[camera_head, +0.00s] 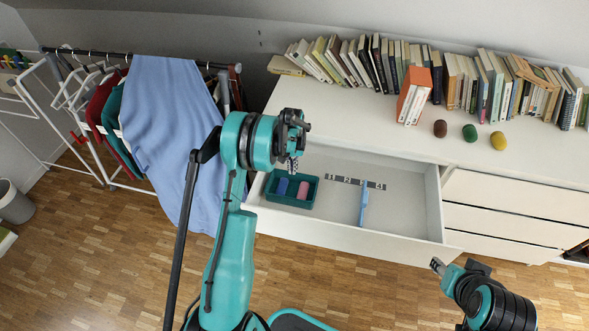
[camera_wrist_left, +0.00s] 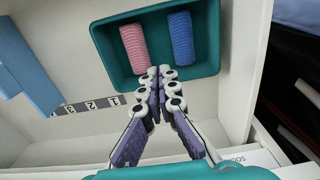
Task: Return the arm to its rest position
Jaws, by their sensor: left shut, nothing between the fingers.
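My left arm rises from the bottom of the head view, and its gripper (camera_head: 293,164) hangs over the left part of the open drawer (camera_head: 400,238). In the left wrist view the left gripper (camera_wrist_left: 159,76) is shut with nothing between its fingers. Its tips overlap the near edge of the teal tray (camera_wrist_left: 222,90). A pink roll (camera_wrist_left: 134,50) and a blue roll (camera_wrist_left: 180,40) lie in that tray, which sits inside the drawer. My right arm shows at lower right, with its end (camera_head: 438,266) in front of the drawer; its finger state is unclear.
A light blue flat piece (camera_head: 364,204) and a numbered strip (camera_head: 340,179) are in the drawer. Books, a brown egg-shaped object (camera_head: 440,128), a green one (camera_head: 469,132) and a yellow one (camera_head: 499,141) are on the dresser top. A clothes rack with a blue cloth (camera_head: 165,120) stands left.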

